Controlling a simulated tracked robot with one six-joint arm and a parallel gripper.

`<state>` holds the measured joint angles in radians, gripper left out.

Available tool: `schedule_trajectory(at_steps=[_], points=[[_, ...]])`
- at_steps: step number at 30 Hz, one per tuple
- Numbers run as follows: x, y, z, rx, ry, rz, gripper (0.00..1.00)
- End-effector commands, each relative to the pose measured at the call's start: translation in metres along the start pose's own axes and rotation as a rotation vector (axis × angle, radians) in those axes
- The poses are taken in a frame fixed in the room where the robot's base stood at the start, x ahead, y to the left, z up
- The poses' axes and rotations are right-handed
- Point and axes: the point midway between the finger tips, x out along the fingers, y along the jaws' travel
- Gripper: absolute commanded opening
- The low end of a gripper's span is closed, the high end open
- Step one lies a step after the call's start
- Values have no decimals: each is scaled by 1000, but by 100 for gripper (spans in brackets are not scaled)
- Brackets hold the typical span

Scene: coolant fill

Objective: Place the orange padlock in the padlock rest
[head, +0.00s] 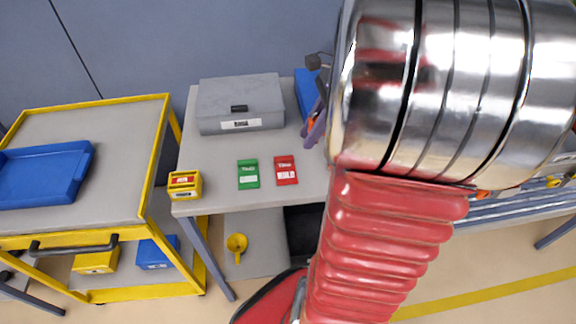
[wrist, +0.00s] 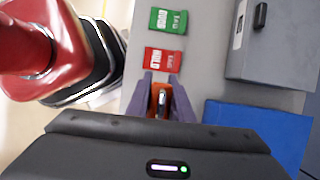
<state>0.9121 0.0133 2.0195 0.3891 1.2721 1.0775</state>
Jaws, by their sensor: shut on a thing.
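My gripper (wrist: 165,84) is shut on the orange padlock (wrist: 155,95), seen between its purple fingers in the wrist view with a grey metal part showing. In the head view the purple fingers (head: 314,132) are over the right part of the grey table, and a little of the orange padlock (head: 311,122) shows. My arm hides much there. No padlock rest can be made out for sure. A small yellow box (head: 184,185) with red and white labels is at the table's front left corner; I cannot tell whether it is the rest.
Green (head: 248,174) and red (head: 286,170) tags lie on the table (head: 215,158). A grey case (head: 240,100) and a blue object (head: 306,92) are behind them. A yellow-framed cart (head: 110,130) with a blue tray (head: 45,172) stands left. A yellow funnel (head: 236,243) is below the table.

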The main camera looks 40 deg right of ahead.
Motion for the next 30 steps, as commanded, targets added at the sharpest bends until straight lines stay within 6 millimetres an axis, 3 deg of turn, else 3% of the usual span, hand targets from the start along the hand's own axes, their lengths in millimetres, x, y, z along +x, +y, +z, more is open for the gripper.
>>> schedule_trajectory(at_steps=[10,21,30], points=[[-1,2,-11,27,0,-10,6],[46,3,-32,31,-1,-9,6],[53,2,-36,30,0,-14,6]])
